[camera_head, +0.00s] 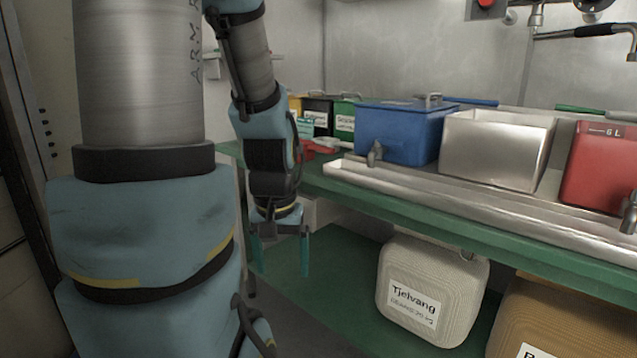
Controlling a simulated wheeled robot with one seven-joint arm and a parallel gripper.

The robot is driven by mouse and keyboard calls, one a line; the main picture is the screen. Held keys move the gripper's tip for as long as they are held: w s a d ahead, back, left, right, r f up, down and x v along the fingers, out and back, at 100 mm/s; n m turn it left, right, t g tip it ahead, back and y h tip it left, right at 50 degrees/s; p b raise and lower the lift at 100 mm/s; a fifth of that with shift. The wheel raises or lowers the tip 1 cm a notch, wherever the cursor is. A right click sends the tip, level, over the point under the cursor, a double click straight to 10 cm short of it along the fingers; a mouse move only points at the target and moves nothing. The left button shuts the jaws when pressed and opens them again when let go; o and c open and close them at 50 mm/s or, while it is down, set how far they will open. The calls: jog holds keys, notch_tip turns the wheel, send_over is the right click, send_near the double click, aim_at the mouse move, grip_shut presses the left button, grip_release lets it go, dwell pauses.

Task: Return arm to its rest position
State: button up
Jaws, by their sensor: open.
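My gripper (282,260) hangs pointing down in front of the green counter, left of the middle of the picture. Its two teal fingers are apart, with nothing between them. My arm comes down to it from the top, bent, and its large near links fill the left of the picture. The gripper appears clear of the counter and of the containers; its exact distance from the counter edge is hard to tell.
The green counter (375,200) holds a metal trough (450,190), a blue lidded box (397,135), a steel bin (495,148) and a red container (600,165). Below stand a white canister (430,275) and a brown canister (570,315).

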notch_tip(320, 180, up, 19)
jog(key=p, duration=1.6)
jog(key=shift+f+p, duration=0.15)
jog(key=shift+p, duration=0.2)
